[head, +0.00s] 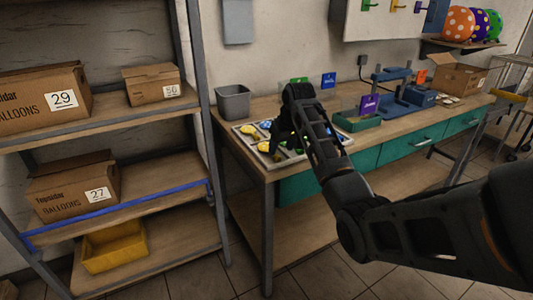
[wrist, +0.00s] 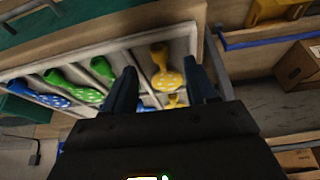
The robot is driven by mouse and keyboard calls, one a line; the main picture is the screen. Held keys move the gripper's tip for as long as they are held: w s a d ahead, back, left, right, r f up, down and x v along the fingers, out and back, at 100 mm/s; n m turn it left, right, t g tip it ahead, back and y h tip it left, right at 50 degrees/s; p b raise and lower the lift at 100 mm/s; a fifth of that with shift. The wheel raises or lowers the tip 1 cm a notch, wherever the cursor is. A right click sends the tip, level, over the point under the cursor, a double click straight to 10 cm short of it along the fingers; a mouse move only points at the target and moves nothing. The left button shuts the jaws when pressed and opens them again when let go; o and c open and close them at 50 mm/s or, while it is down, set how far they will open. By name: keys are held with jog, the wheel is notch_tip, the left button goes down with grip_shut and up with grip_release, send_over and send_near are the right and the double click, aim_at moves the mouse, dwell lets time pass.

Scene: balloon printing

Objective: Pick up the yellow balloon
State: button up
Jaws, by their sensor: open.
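Two yellow balloons lie in the sectioned tray. In the wrist view one dotted yellow balloon (wrist: 165,75) shows between my fingers, and a second yellow one (wrist: 175,101) is partly hidden behind my gripper. In the head view a yellow balloon (head: 249,130) lies at the tray's left end. The tray (head: 237,127) rests on the workbench. My gripper (wrist: 163,82) is open, with its fingers apart and nothing held. It is over the tray, and in the head view (head: 280,140) the arm hides part of the tray.
Green balloons (wrist: 88,95) and blue balloons (wrist: 52,100) fill other tray sections. A grey bin (head: 233,102) stands behind the tray. A green box with a purple card (head: 368,105) stands to the right. A shelf rack with cartons (head: 70,190) stands left of the bench (head: 262,172).

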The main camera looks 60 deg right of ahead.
aim_at(278, 156)
jog(key=shift+p+x, duration=0.4)
jog(key=shift+x, duration=2.3)
jog(key=shift+d+r, duration=0.1)
jog(key=c, duration=0.9)
